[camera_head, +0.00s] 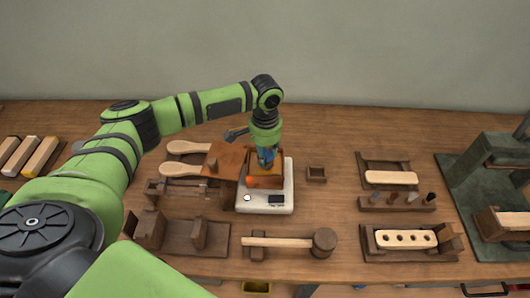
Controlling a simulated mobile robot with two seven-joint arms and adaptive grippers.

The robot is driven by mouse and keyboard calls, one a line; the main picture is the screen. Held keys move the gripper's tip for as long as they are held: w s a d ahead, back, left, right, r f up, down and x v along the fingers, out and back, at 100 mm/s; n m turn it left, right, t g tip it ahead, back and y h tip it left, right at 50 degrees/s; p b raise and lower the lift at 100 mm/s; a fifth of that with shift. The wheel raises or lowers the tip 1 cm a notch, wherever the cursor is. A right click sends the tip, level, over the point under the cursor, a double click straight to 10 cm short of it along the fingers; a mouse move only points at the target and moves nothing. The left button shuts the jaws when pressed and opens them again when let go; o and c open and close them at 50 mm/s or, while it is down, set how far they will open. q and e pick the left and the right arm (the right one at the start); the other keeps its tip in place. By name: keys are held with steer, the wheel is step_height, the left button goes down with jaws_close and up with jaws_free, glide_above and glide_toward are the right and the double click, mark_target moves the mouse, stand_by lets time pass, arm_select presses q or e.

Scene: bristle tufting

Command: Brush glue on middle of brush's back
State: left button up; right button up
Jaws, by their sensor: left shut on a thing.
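My left gripper (266,157) points down over an orange-brown tray (281,172) on a white scale (264,205). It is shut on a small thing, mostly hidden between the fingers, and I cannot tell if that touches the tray. A pale oval wooden block (391,178), perhaps a brush back, lies in a dark holder at the right. A similar block with several holes (405,239) sits in a holder nearer me. I cannot tell which is the brush's back to be glued, and no glue is clearly visible. My right gripper is not in view.
Two pale paddle-shaped pieces (188,147) lie left of a reddish-brown board (226,160). A wooden mallet (324,243) lies at the front. A green press (475,182) fills the right end.

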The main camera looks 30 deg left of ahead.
arm_select(q)
steer(key=shift+f, duration=0.55)
stand_by(0.7)
steer(key=shift+s+f+p, duration=0.1)
steer(key=shift+p, duration=0.25)
stand_by(2.0)
step_height(320, 180, up, 7)
steer(key=p, duration=0.8)
stand_by(0.4)
stand_by(0.4)
